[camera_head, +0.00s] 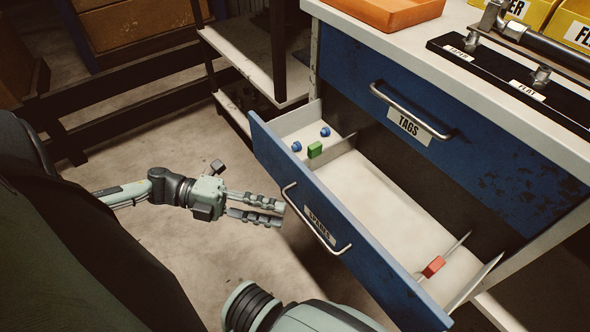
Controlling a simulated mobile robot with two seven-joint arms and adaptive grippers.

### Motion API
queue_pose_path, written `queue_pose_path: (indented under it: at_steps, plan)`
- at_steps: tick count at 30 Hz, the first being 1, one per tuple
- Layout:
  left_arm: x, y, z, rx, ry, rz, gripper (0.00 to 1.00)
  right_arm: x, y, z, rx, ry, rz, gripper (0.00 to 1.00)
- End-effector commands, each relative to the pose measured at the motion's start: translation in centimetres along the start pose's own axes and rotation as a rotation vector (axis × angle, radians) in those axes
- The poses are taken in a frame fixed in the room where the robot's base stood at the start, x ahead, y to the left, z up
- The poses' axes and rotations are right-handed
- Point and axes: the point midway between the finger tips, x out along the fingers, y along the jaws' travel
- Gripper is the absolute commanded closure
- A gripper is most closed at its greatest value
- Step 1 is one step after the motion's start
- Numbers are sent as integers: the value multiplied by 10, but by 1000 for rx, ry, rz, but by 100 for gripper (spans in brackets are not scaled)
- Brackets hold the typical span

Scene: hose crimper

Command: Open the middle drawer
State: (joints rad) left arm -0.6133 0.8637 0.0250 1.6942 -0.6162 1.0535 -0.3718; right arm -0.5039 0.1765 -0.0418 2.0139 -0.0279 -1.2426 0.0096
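A blue drawer (380,253) below the top one stands pulled well out of the workbench. It has a metal bar handle (335,247) and a label that seems to read SPARES. Whether another drawer lies under it is hidden, so I cannot confirm it is the middle one. Inside are two blue pieces (325,132) and a green block (315,150) in the far compartment, and a red piece (433,266) near the other end. My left gripper (282,214) is empty, its fingers a little apart, just left of the handle and not around it. My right gripper is out of view.
The top drawer (480,160), labelled TAGS, is shut. The bench top holds an orange tray (400,8), a black fitting rack (500,75) and yellow bins (575,25). A shelf unit (255,60) stands behind the open drawer. Bare floor (190,260) lies around my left gripper.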

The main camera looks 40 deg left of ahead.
Motion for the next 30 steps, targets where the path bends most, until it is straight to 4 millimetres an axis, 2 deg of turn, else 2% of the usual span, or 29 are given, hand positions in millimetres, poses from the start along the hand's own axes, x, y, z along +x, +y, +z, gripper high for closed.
queue_pose_path:
  at_steps: [3, 9, 30]
  plan:
    - [-22, 1, 0, -1, -1, 3, 69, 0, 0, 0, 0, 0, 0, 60]
    - [-41, 0, 0, 0, 0, 0, 69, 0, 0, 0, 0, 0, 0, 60]
    - [-44, 0, 0, 1, 0, -1, 69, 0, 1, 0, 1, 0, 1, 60]
